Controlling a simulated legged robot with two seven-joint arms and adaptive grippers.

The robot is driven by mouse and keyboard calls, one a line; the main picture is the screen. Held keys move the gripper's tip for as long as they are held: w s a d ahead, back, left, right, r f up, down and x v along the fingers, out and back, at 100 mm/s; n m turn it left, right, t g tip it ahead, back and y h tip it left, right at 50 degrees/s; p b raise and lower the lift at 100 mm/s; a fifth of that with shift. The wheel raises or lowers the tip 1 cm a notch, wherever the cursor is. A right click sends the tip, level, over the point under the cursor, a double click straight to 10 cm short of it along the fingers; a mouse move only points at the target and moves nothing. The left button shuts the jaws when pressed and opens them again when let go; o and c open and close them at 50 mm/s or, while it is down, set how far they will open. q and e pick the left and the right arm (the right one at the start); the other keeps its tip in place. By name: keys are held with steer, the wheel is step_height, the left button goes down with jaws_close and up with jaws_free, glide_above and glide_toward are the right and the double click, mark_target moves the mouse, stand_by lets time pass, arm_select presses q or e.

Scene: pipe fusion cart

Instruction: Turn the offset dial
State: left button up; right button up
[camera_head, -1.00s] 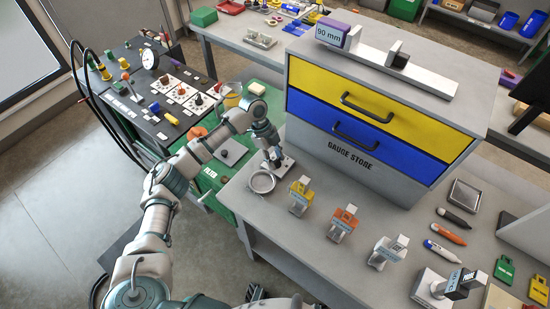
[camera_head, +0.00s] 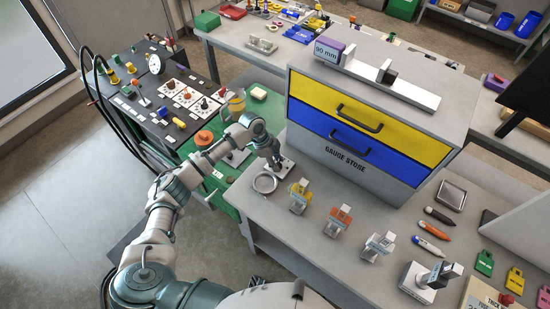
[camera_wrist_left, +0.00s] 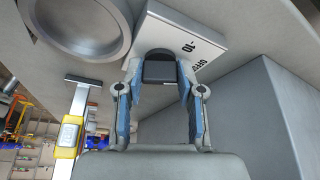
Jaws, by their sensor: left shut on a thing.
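The offset dial has a white plate (camera_wrist_left: 190,42) marked "-10" and "OFFS", partly covered by my gripper in the left wrist view. Its dark knob (camera_wrist_left: 160,68) sits between the fingers of my left gripper (camera_wrist_left: 160,78), which is shut on it. In the head view my left gripper (camera_head: 274,163) points down at the plate (camera_head: 287,165), on the bench beside the cabinet's left corner. The rest of the dial's scale is hidden. My right gripper is not in view.
A round metal dish (camera_head: 265,183) lies just beside the dial. The grey gauge cabinet (camera_head: 345,165) with yellow and blue drawers stands close on the right. Yellow (camera_head: 299,199), orange (camera_head: 338,221) and white (camera_head: 377,246) tagged blocks stand along the bench front.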

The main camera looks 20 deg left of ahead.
arm_select(q)
steer(key=n+p, duration=0.1)
steer(key=p, duration=0.1)
steer(key=n+t+p, duration=0.1)
steer(key=n+p, duration=0.1)
steer(key=p, duration=0.1)
steer(key=n+t+p, duration=0.1)
steer(key=n+p, duration=0.1)
steer(key=p, duration=0.1)
steer(key=shift+d+r+y, duration=0.3)
steer(key=shift+r, duration=0.1)
steer(key=shift+f+n+t+p, duration=0.1)
steer(key=shift+n+t+p, duration=0.2)
steer(key=shift+n+p, duration=0.8)
steer(key=o, duration=1.1)
steer(key=shift+w, duration=0.1)
steer(key=shift+o, duration=0.2)
steer(key=shift+f, duration=0.2)
